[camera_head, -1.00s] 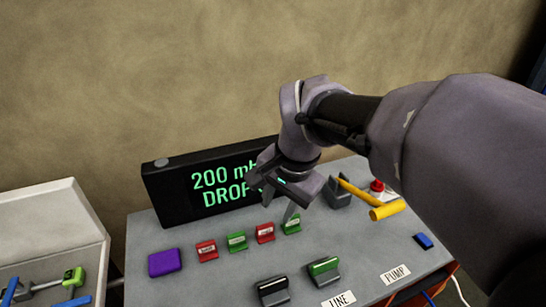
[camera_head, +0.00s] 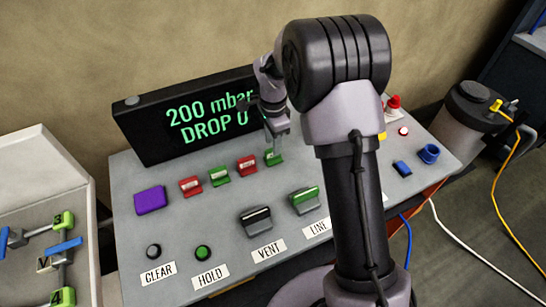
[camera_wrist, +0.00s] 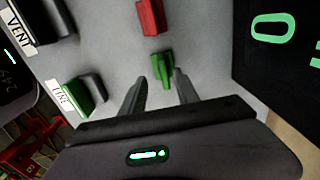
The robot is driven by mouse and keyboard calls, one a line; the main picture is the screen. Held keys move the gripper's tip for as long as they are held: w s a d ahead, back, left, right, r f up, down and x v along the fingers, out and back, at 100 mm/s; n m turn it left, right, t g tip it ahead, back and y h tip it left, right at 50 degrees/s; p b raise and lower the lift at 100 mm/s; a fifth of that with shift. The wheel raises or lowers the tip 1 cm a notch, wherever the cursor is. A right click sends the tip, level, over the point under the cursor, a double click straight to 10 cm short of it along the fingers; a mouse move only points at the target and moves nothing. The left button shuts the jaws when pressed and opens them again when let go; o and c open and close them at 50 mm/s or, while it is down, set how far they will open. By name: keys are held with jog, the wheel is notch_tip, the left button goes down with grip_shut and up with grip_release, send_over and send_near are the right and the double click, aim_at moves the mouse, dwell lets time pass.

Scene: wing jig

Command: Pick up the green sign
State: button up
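Two small green signs stand on the grey console top, each beside a red sign. The left green sign (camera_head: 219,178) is clear of my arm. The right green sign (camera_head: 273,159) is directly below my gripper (camera_head: 274,142) in the head view. In the wrist view a green sign (camera_wrist: 162,71) shows at the fingertips, between and just beyond the two fingers. My gripper (camera_wrist: 162,82) is open there, with a gap on both sides of the sign. I cannot tell whether a finger touches it.
Red signs (camera_head: 190,187) (camera_head: 248,166) and a purple block (camera_head: 150,200) share the console (camera_head: 180,222). A black display (camera_head: 190,115) stands behind.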

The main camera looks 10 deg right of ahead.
aim_at(270, 160)
jog(key=f, duration=0.1)
jog(key=f+b, duration=0.1)
jog(key=f, duration=0.3)
jog(key=shift+w+d+b, duration=0.1)
jog(key=shift+w+b, duration=0.2)
jog(key=shift+w, duration=0.1)
jog(key=shift+r, duration=0.15)
grip_shut()
